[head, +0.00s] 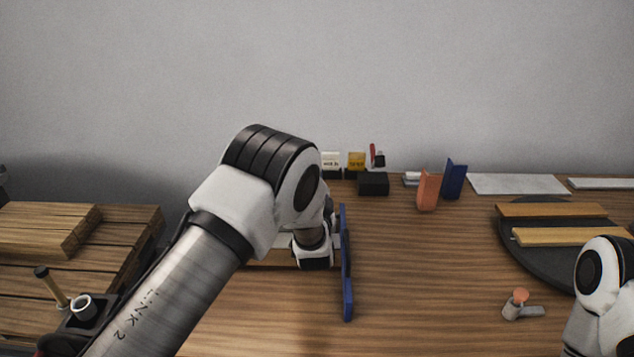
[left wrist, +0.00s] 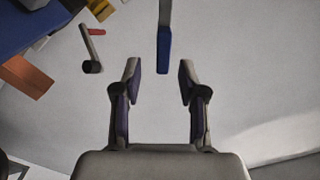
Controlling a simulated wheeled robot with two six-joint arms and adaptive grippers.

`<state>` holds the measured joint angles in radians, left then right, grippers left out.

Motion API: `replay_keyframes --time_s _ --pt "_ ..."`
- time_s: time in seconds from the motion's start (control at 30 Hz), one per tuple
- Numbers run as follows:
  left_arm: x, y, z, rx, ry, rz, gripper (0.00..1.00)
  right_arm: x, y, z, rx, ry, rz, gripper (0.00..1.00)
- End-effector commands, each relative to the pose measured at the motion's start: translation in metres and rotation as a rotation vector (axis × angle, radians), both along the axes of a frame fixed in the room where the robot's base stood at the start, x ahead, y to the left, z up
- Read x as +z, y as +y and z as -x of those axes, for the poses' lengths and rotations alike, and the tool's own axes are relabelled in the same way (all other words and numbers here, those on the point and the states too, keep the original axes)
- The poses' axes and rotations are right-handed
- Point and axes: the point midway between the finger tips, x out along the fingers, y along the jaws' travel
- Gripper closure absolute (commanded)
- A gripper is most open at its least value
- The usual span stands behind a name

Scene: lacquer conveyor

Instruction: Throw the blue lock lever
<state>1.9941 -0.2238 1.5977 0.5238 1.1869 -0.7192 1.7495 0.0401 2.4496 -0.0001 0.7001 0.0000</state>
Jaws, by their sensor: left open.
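The blue lock lever (left wrist: 164,45) shows in the left wrist view as a grey bar with a blue end. It comes down from the top edge, and its blue end lines up with the gap between my left fingertips. My left gripper (left wrist: 159,65) is open, with a finger on each side of that end; I cannot tell the depth or any contact. In the head view my left arm covers the gripper and I cannot make out the lever. A tall blue panel (head: 346,270) stands right beside my left wrist there. My right gripper is out of view.
Wooden pallets (head: 60,240) lie at the left. An orange block (head: 428,190) and a blue block (head: 454,180) stand at the back. A dark round plate (head: 510,235) with wooden slats and a small grey fitting (head: 520,308) are at the right. The front middle table is clear.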

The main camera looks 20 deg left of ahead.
Motion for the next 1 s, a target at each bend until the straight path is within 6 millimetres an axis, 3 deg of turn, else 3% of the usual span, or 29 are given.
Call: replay_keyframes --time_s 0.3,0.67,0.77,0.8,1.0 --pt "0.003 0.017 -0.055 0.002 -0.003 0.001 0.58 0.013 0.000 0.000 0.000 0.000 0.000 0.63" --pt "0.002 0.019 -0.066 0.000 -0.001 -0.001 0.58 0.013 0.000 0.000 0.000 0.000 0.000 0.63" --pt "0.002 0.019 -0.066 0.000 -0.001 -0.001 0.94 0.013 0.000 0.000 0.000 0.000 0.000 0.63" --pt "0.002 0.019 -0.066 0.000 -0.001 -0.001 1.00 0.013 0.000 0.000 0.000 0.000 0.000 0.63" --pt "0.002 0.019 -0.065 0.000 -0.001 0.000 1.00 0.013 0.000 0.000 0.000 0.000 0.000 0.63"
